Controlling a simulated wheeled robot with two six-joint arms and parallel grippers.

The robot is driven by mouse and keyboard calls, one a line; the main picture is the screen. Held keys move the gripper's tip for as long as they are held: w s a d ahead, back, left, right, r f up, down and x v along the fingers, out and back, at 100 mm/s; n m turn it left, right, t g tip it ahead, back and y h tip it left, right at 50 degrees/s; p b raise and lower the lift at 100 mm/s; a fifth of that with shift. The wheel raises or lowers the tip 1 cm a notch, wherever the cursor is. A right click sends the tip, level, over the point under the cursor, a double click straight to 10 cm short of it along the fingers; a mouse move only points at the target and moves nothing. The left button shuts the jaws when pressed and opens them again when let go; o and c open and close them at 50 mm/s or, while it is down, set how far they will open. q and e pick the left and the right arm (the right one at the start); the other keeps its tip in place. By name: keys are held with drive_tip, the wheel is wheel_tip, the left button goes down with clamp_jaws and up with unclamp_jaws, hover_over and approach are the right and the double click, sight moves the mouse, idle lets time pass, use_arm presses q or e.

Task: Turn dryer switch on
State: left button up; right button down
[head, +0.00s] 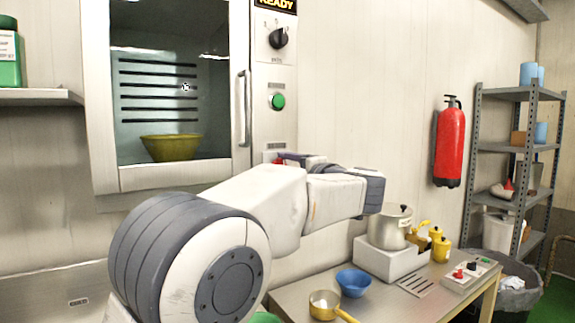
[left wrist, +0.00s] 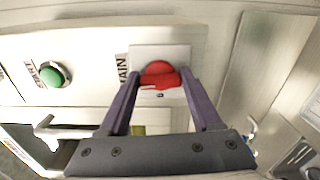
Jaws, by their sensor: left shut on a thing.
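The dryer (head: 275,75) is the white cabinet with a glass door on the wall. Its red switch knob (left wrist: 160,75) sits on a pale plate beside the label "MAIN" in the left wrist view. My left gripper (left wrist: 160,80) has one finger on each side of this knob and is shut on it. In the head view, my left arm reaches the bottom of the dryer's control panel and hides most of the knob. A green START button (head: 277,101) is above it; it also shows in the left wrist view (left wrist: 54,74). My right gripper is out of view.
A black dial (head: 278,38) and a "READY" sign (head: 277,4) are higher on the panel. The door handle (head: 243,108) stands out left of the panel. A metal table (head: 388,306) with a pot (head: 390,228) and blue bowl (head: 353,282) is at lower right.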

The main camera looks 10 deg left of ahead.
use_arm(q)
drive_tip(key=shift+m, duration=0.6)
drive_tip(key=o, duration=1.4)
drive_tip(key=shift+b+v, duration=1.65)
drive_tip(key=shift+v, duration=3.6)
